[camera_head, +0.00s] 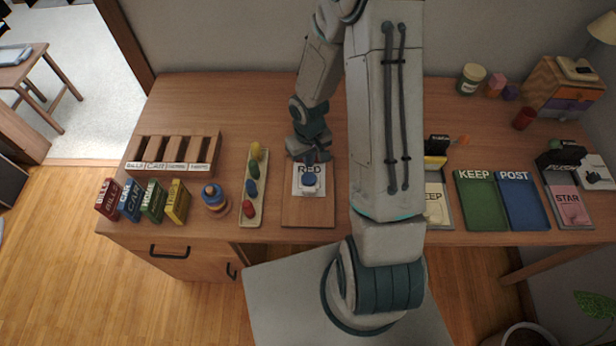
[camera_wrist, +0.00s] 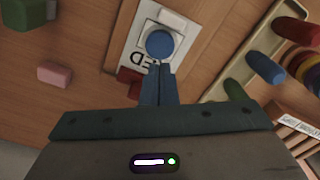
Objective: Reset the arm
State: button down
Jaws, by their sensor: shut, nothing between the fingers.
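My gripper (camera_head: 309,157) is shut and empty. It points down over the wooden board (camera_head: 308,213) in the head view. In the wrist view its fingertips (camera_wrist: 160,68) lie together beside a blue round knob (camera_wrist: 159,43) in the picture; I cannot tell whether they touch it. The knob also shows in the head view (camera_head: 309,180), on a white piece on the card marked RED (camera_head: 300,169). My arm comes down from the top of the head view and hides part of the desk behind it.
Left of the board stand a tray of coloured pegs (camera_head: 243,205), a ringed blue piece (camera_head: 213,197), several labelled boxes (camera_head: 152,201) and a slotted wooden rack (camera_head: 196,168). Right are the green KEEP tray (camera_head: 480,208) and blue POST tray (camera_head: 524,207). The desk's back left is clear.

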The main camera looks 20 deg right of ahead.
dwell(0.3)
jog(key=s+d+r+m+t+h, duration=0.1)
jog(key=s+r, duration=0.1)
jog(key=r, duration=0.7)
jog(key=s+d+r+t, duration=0.1)
jog(key=s+r, duration=0.1)
jog(key=r, duration=0.7)
jog(key=s+a+r+m+t+y+b, duration=0.1)
jog(key=s+a+r, duration=0.1)
jog(key=s+r, duration=0.8)
jog(key=shift+s+t+b, duration=0.2)
jog(key=shift+t+b, duration=0.15)
jog(key=shift+t, duration=0.05)
